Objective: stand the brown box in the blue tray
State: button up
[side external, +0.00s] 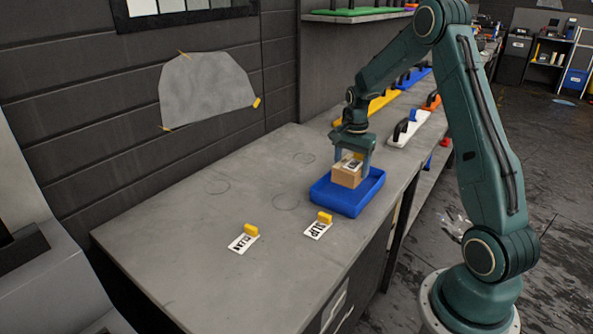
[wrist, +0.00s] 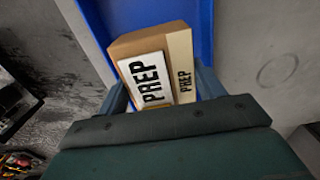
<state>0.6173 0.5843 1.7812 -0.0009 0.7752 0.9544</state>
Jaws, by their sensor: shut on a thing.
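The brown box (side external: 347,178) is between the fingers of my gripper (side external: 352,165), which is shut on it from above. The box is inside the outline of the blue tray (side external: 338,206), near its middle. I cannot tell whether its underside touches the tray floor. In the wrist view the box (wrist: 138,43) has a white label (wrist: 148,80) reading PREP, and a second PREP mark is on the pale strip beside it. A finger is on each side of the box. Part of the blue tray (wrist: 203,30) shows behind the box.
Two white cards with yellow blocks, one reading CLEAN (side external: 242,242) and one SLIP (side external: 317,229), lie on the grey bench (side external: 200,235) in front of the tray. Long-handled tools, one white (side external: 409,128), lie behind the tray. The bench left of the tray is clear.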

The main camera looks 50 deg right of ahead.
jog(key=shift+f, duration=2.05)
jog(key=shift+f, duration=0.1)
jog(key=o, duration=1.1)
jog(key=shift+c, duration=0.2)
notch_tip(320, 180, up, 12)
